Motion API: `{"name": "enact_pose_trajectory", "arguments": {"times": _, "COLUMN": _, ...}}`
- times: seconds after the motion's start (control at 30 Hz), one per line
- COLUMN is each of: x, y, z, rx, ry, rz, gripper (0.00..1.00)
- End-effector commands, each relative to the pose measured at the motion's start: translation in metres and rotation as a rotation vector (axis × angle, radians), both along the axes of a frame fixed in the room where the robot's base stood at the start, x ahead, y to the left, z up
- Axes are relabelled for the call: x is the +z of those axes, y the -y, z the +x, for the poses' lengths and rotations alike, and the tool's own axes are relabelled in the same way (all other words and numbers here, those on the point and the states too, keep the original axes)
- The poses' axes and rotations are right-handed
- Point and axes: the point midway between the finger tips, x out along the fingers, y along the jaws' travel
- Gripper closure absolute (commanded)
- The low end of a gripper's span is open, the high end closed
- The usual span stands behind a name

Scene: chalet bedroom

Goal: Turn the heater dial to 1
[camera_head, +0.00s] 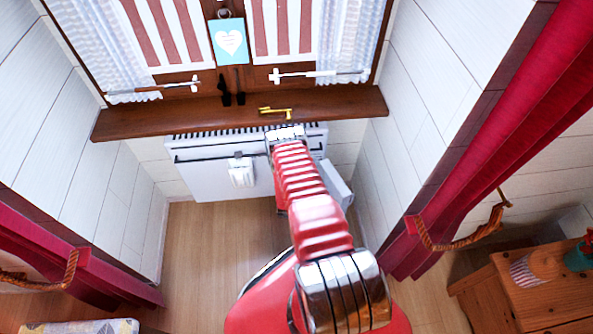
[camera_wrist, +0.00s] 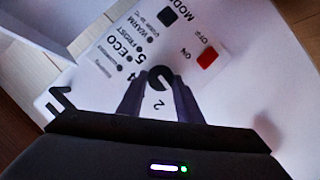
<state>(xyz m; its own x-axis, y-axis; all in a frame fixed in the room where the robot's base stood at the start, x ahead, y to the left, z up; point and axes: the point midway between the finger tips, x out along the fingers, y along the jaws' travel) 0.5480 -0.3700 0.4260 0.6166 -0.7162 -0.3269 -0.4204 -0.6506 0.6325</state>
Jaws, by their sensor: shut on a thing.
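The white heater (camera_head: 220,182) stands against the wall under the windowsill in the head view. The wrist view shows its white control panel (camera_wrist: 95,75), with printed ECO, FROST and WARM labels. The dark round dial (camera_wrist: 160,75) is in the middle of that view, with a printed 2 just below it. My gripper (camera_wrist: 157,84) has its two dark fingers at opposite sides of the dial, shut on it. The fingers hide part of the dial, and I cannot tell which number it points to. In the head view my arm hides the gripper and the dial.
A red ON/OFF switch (camera_wrist: 207,58) and a black switch (camera_wrist: 167,15) sit close to the dial. The wooden windowsill (camera_head: 180,118) juts out above the heater, with a yellow key (camera_head: 277,112) on it. A wooden table (camera_head: 530,290) stands at right. Wooden floor (camera_head: 205,235) is clear at left.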

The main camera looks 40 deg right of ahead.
Motion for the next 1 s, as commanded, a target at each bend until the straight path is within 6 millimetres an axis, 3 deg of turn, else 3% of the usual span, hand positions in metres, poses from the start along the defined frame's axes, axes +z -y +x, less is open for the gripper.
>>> {"name": "enact_pose_trajectory", "arguments": {"times": 0.73, "x": -0.0007, "y": -0.0057, "z": 0.0063, "rx": 0.017, "ry": -0.065, "rz": -0.096, "gripper": 0.9}}
{"name": "enact_pose_trajectory", "arguments": {"times": 0.77, "x": -0.0006, "y": -0.0057, "z": 0.0063, "rx": 0.017, "ry": -0.065, "rz": -0.096, "gripper": 0.66}}
{"name": "enact_pose_trajectory", "arguments": {"times": 1.0, "x": -0.0009, "y": -0.0039, "z": 0.004, "rx": 0.011, "ry": -0.065, "rz": -0.096, "gripper": 0.49}}
